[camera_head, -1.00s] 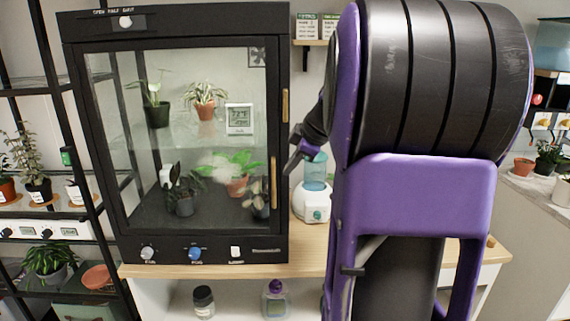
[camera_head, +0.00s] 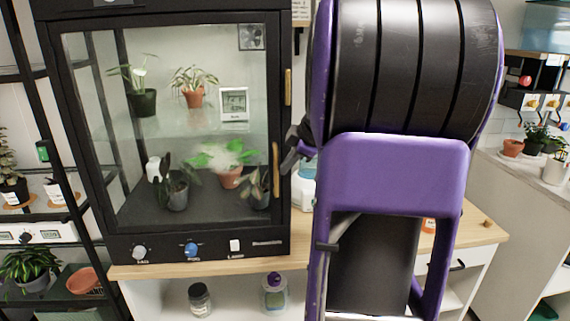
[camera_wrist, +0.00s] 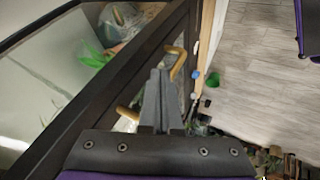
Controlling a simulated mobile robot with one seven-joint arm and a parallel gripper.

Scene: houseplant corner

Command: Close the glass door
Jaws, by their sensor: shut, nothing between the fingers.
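The glass door (camera_head: 180,222) is a black-framed pane on the front of a black plant cabinet (camera_head: 215,263). In the head view it looks flush or nearly flush with the cabinet; I cannot tell whether a small gap is left. Its brass handle (camera_head: 276,170) is on the right side, and shows in the wrist view (camera_wrist: 178,63) too. My gripper (camera_head: 287,162) is shut and empty at the door's right edge, beside the handle. In the wrist view my gripper's fingers (camera_wrist: 162,75) point along the black door frame; whether they touch it is unclear.
Potted plants and a small white display (camera_head: 234,104) stand inside the cabinet behind the glass. A wooden bench (camera_head: 350,255) carries the cabinet. A white device (camera_head: 303,190) stands right of it, partly behind my arm. A black shelf rack (camera_head: 70,130) is close on the left.

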